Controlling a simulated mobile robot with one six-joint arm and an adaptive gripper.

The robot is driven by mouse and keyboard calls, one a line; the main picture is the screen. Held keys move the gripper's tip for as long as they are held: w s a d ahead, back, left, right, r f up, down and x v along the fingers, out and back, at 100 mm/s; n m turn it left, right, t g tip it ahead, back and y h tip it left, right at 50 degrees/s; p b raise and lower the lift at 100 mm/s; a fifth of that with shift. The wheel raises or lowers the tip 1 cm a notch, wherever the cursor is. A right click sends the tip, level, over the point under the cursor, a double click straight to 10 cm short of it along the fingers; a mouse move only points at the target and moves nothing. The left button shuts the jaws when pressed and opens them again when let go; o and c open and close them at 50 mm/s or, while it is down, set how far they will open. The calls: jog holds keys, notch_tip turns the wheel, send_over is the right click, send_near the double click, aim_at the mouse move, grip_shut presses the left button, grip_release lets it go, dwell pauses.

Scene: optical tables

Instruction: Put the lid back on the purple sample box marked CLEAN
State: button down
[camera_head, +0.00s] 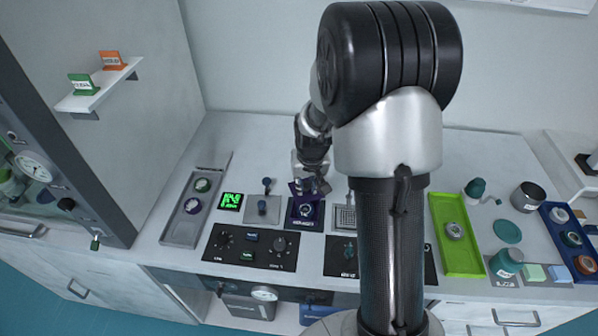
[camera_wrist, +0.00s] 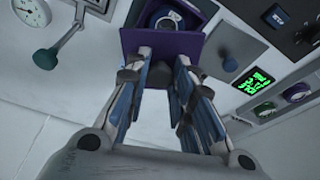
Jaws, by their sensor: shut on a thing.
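The purple lid (camera_head: 297,188) is held tilted just above and behind the sample box in the head view. In the wrist view the lid (camera_wrist: 132,42) is a purple square plate at the fingertips. My gripper (camera_head: 309,180) is shut on the lid, apparently by its dark knob; both fingers show in the wrist view (camera_wrist: 160,72). The dark purple box (camera_head: 292,222) stands open on the bench, with a round ringed item inside. In the wrist view the box (camera_wrist: 205,8) is partly hidden by the lid. Its label is too small to read surely.
A switch plate (camera_head: 262,208) and green display (camera_head: 230,201) stand left of the box. Black control panels (camera_head: 250,247) lie in front. A grey tray (camera_head: 179,230) and green tray (camera_head: 460,262) lie farther out.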

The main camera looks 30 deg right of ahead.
jog(key=shift+s+a+f, duration=0.2)
jog(key=shift+s+f, duration=0.1)
jog(key=shift+s, duration=0.15)
jog(key=shift+w+f+b, duration=0.15)
jog(key=shift+f+b, duration=0.2)
jog(key=shift+f, duration=0.05)
jog(key=shift+f+b, duration=2)
jog(key=shift+f, duration=0.75)
jog(key=shift+f, duration=0.15)
jog(key=c, duration=1.3)
grip_release()
jog(key=shift+o, duration=0.3)
jog(key=o, duration=0.4)
